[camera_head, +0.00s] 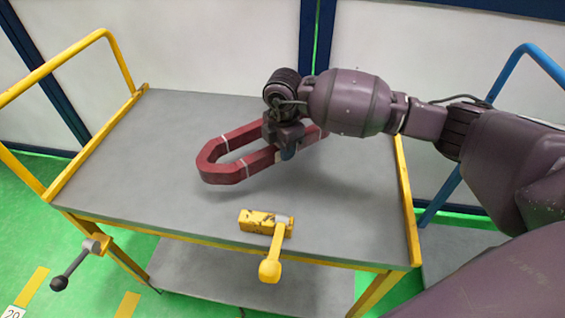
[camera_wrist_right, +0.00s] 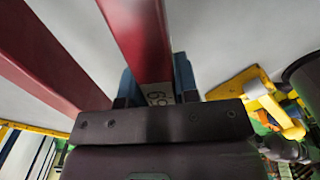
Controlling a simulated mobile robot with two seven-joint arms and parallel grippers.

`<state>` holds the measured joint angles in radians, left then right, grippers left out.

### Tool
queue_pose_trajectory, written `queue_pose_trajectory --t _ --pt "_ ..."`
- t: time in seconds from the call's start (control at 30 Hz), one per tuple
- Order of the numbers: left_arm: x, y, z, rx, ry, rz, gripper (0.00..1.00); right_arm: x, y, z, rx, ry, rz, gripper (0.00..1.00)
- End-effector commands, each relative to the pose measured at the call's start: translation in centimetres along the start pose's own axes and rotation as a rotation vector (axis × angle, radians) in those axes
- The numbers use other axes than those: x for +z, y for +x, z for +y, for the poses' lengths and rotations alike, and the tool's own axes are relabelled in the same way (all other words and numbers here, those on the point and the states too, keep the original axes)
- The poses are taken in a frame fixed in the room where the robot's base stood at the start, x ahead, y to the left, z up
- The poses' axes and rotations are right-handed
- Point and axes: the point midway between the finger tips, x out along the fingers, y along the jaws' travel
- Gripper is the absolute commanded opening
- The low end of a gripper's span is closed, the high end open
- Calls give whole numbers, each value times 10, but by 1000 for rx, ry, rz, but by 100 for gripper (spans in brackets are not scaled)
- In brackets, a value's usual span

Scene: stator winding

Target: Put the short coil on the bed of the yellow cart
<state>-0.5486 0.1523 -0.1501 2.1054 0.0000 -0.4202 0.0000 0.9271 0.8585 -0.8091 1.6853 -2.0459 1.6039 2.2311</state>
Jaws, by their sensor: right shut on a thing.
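The short coil (camera_head: 222,174) is a dark red elongated loop with pale bands. It is over the grey bed (camera_head: 350,205) of the yellow cart. My right gripper (camera_head: 287,147) is shut on one long side of the coil, and the arm hides part of its right end. In the right wrist view, two red bars of the coil (camera_wrist_right: 140,35) run away from me, one between the blue fingertips (camera_wrist_right: 160,88). A shadow lies under the coil; I cannot tell whether it touches the bed. My left gripper is not in view.
A yellow block with a lever handle (camera_head: 268,224) is at the bed's front edge. A black-knobbed lever (camera_head: 92,246) is at the front left. Yellow rails (camera_head: 60,50) rise at the left. A blue rail (camera_head: 540,60) stands at the right. The bed's left part is clear.

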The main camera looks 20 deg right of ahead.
Motion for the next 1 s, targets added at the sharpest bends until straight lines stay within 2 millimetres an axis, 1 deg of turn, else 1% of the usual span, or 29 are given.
queue_pose_trajectory --t 0.07,0.17,0.3,0.4,0.5,0.7,0.87,0.9,0.97,1.0 --pt "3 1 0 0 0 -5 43 0 5 1 2 0 1 0" --pt "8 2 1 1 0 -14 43 0 18 0 -1 0 2 0" --pt "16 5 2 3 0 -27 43 0 40 0 -2 0 2 0" --pt "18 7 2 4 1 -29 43 0 52 0 -2 0 1 0" --pt "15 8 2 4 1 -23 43 0 54 1 2 -1 1 0" --pt "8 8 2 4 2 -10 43 0 52 1 5 -1 0 0" --pt "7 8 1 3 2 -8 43 0 55 1 4 0 1 0" --pt "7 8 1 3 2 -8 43 0 57 0 0 0 0 30" --pt "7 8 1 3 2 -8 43 0 57 0 0 0 0 39" --pt "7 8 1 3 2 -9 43 0 57 0 0 0 0 45"
